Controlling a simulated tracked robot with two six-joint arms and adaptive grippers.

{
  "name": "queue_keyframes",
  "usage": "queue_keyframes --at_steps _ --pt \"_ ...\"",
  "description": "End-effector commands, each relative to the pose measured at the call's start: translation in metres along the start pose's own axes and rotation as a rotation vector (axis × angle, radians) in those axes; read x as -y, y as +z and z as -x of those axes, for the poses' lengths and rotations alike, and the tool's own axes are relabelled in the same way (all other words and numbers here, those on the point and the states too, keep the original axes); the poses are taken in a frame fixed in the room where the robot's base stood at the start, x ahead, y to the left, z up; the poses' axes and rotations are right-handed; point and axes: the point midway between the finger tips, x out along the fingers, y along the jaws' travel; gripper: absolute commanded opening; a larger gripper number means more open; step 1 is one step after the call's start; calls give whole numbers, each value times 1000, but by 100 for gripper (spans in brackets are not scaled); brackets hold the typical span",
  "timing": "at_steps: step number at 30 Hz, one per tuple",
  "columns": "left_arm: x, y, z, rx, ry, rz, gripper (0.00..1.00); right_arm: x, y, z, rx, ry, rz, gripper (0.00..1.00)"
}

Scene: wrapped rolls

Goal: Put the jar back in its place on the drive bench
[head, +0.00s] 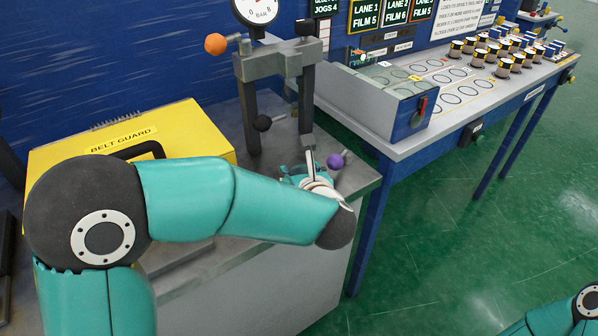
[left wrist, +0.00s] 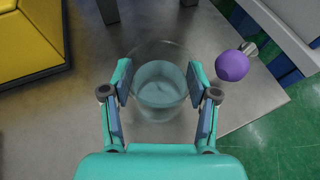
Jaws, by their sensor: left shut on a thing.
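The jar (left wrist: 160,92) is a clear glass with a pale blue-grey inside. In the left wrist view it sits between the two fingers of my left gripper (left wrist: 159,80), which is shut on it. The jar is over the grey top of the drive bench (left wrist: 60,120), near its right end; I cannot tell whether its base touches the top. In the head view my left gripper (head: 308,178) is mostly hidden behind my wrist, and the jar does not show clearly. My right gripper is out of view; only part of that arm shows at the bottom right.
A purple knob (left wrist: 232,65) stands close to the right of the jar. A yellow belt guard (head: 130,140) is on the left. A grey post frame with a gauge (head: 258,12) rises behind. A second bench (head: 440,95) with several small rolls stands to the right.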

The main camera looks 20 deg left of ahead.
Motion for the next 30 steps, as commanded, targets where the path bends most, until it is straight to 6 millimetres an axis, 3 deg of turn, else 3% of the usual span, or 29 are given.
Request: queue_keyframes --at_steps 9,10,14,27,30 --pt "0 -2 -1 1 0 0 21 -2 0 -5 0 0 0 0" --pt "0 -2 -1 0 0 0 63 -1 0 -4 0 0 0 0" --pt "0 -1 0 0 0 -1 84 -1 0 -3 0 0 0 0" --pt "0 3 1 0 1 -1 84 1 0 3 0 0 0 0" --pt "0 1 12 1 -1 0 84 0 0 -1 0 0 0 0"
